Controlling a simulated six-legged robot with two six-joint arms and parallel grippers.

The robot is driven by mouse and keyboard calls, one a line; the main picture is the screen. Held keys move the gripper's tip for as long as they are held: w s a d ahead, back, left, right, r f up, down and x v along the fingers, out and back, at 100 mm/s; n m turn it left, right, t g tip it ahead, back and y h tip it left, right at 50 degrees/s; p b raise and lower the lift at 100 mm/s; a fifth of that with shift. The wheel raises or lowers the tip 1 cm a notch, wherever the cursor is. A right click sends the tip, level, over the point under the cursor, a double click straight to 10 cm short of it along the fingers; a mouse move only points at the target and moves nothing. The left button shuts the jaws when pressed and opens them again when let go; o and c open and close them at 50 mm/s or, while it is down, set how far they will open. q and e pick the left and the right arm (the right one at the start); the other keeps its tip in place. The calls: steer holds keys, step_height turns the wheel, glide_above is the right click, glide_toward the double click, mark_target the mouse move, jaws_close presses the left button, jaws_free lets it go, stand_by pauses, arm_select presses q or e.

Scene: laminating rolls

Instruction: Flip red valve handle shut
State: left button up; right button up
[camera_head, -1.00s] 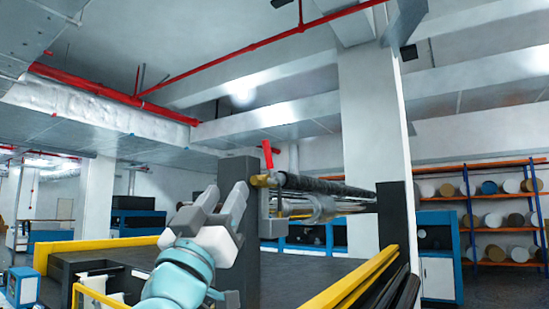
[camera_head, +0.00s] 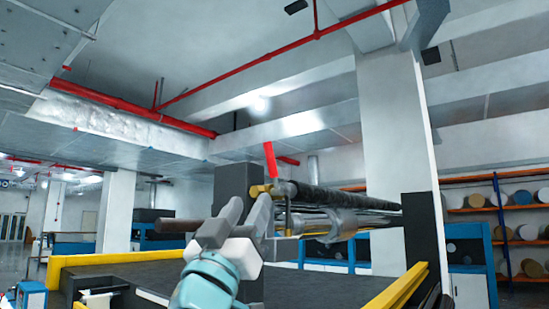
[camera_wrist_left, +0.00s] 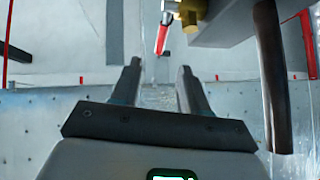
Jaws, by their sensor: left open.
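The red valve handle (camera_head: 270,160) stands nearly upright on a brass valve (camera_head: 261,190) at the end of the dark roll. In the left wrist view the red handle (camera_wrist_left: 162,40) shows at top centre, beyond the fingertips, beside the brass fitting (camera_wrist_left: 191,12). My left gripper (camera_head: 251,199) is open, its fingers pointing up just below and left of the valve in the head view. In the left wrist view the gap of the left gripper (camera_wrist_left: 160,66) is empty and lines up under the handle. I see no contact with the handle. My right gripper is out of view.
The dark roll (camera_head: 345,198) runs right from the valve to a black post (camera_head: 424,235). Another dark post (camera_head: 233,180) stands close behind my gripper. A dark brown rod (camera_wrist_left: 270,75) is right of the fingers in the wrist view. Yellow rails (camera_head: 395,288) edge the machine.

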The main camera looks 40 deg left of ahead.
arm_select(q)
steer(key=p, duration=0.5)
glide_toward(268, 159)
steer(key=s+x, duration=0.1)
steer(key=x, duration=0.3)
steer(key=p+x, duration=0.1)
steer(key=x, duration=0.1)
steer(key=p+x, duration=0.1)
steer(key=x, duration=0.3)
steer(key=shift+w+d+f+p, duration=0.15)
steer(key=shift+w+d+p, duration=0.2)
steer(key=shift+d+p, duration=0.05)
steer(key=shift+w+a+r+p, duration=0.15)
steer(key=shift+a+r+p, duration=0.1)
steer(key=shift+r+p, duration=0.05)
steer(key=shift+w+a+r, duration=0.1)
steer(key=shift+a+r, duration=0.1)
steer(key=shift+a, duration=0.15)
steer(key=shift+w+d+f, duration=0.1)
steer(key=shift+w+d, duration=0.15)
steer(key=shift+w, duration=0.15)
steer(key=shift+s+a, duration=0.1)
steer(key=shift+s, duration=0.15)
jaws_close()
